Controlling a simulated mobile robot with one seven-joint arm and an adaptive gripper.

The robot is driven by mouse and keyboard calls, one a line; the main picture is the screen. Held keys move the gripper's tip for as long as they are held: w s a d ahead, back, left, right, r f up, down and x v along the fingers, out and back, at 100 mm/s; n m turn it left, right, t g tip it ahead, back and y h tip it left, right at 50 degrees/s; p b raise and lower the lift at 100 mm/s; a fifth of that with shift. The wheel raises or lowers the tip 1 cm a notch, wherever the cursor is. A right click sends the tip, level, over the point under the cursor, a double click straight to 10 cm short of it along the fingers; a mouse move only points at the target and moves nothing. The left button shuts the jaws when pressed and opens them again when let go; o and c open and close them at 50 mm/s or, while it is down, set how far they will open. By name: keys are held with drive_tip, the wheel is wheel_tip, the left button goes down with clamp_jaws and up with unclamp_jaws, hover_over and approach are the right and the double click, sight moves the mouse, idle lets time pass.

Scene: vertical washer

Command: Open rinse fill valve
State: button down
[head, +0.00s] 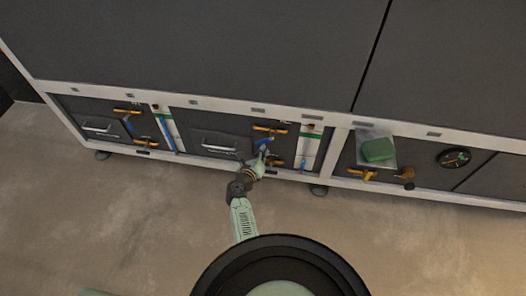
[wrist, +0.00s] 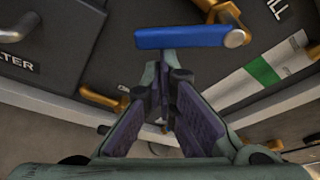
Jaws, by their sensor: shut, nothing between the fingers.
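A blue valve lever (wrist: 180,37) with a brass pivot (wrist: 236,38) at its right end lies across the top of the wrist view. A partly cut-off label ending in "ILL" (wrist: 277,8) sits near it; the full wording is not readable. In the head view the blue lever (head: 264,143) is on the lower front of the machine, just above my gripper (head: 262,156). In the wrist view my gripper (wrist: 166,80) is shut and empty, its tips just below the lever. I cannot tell whether they touch it.
Other brass valves (head: 272,128) and a drawer with a handle (head: 215,148) are close by. A white strip with a green band (wrist: 262,70) is to the right. A green box (head: 378,150) is further right. The floor in front is clear.

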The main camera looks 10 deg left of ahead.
drive_tip(key=shift+a+r, duration=0.15)
drive_tip(key=shift+a+r+m+y+p, duration=0.65)
drive_tip(key=shift+r+m+y+p, duration=0.1)
drive_tip(key=shift+m+p, duration=0.6)
drive_tip(key=shift+a+r+m+y+p, duration=0.65)
drive_tip(key=shift+m+y+p, duration=0.1)
drive_tip(key=shift+m+p, duration=0.6)
wheel_tip(320, 180, down, 5)
drive_tip(key=b, duration=0.4)
drive_tip(key=r+p+v, duration=0.1)
drive_tip(key=v, duration=0.9)
drive_tip(key=shift+p, duration=0.3)
